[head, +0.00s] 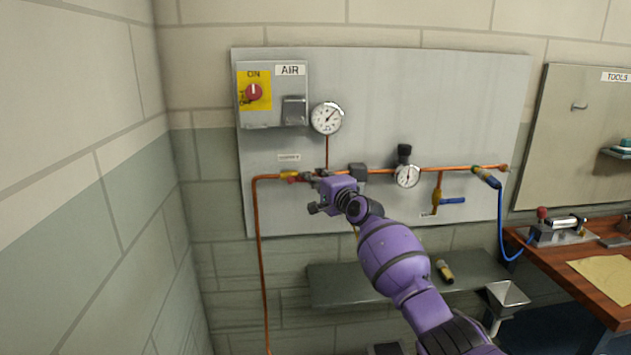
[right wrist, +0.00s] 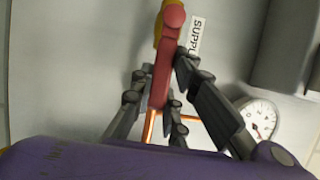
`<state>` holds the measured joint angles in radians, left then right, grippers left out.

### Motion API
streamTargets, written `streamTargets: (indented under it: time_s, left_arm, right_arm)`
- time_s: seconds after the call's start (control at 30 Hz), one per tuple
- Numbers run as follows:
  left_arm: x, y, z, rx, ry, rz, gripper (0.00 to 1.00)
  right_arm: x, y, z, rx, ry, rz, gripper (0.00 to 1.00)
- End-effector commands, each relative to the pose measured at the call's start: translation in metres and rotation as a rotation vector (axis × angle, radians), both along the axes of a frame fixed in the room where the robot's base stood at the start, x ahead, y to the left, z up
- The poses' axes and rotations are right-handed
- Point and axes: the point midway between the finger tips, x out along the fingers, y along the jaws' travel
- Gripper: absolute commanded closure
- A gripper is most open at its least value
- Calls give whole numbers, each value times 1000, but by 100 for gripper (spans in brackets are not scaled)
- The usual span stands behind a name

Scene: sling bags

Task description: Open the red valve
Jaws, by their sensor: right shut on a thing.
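The red valve lever (right wrist: 162,65) runs top to bottom in the right wrist view, with its yellow valve body (right wrist: 158,22) at the top edge. In the head view the yellow valve body (head: 289,174) sits on the copper pipe at the upper left bend, and only a bit of red shows under it. My right gripper (head: 311,179) is at the lever, its fingers on both sides of it. In the right wrist view the gripper (right wrist: 162,80) is shut on the lever. My left gripper is out of view.
The grey wall panel (head: 480,100) carries a red AIR switch (head: 253,92), an upper gauge (head: 326,117), a lower gauge (head: 407,176) and a blue-handled valve (head: 453,200). A grey shelf (head: 330,288) is below. A wooden bench (head: 600,290) stands at right.

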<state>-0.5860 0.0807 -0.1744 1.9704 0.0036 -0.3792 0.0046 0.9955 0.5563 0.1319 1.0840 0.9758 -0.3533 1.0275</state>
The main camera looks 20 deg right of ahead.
Motion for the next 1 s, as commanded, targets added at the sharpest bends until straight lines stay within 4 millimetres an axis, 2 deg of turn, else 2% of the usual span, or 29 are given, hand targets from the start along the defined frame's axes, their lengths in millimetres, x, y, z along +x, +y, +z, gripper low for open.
streamTargets:
  time_s: [0.47,0.5,0.6,1.0]
  left_arm:
    - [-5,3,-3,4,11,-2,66]
    - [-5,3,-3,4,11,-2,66]
    - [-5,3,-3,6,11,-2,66]
    - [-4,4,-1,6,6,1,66]
  right_arm:
    - [1,0,-2,-24,7,-1,100]
    - [0,0,-2,-23,6,-1,80]
    - [0,0,-2,-21,6,-1,67]
    - [-3,0,0,-15,2,1,66]
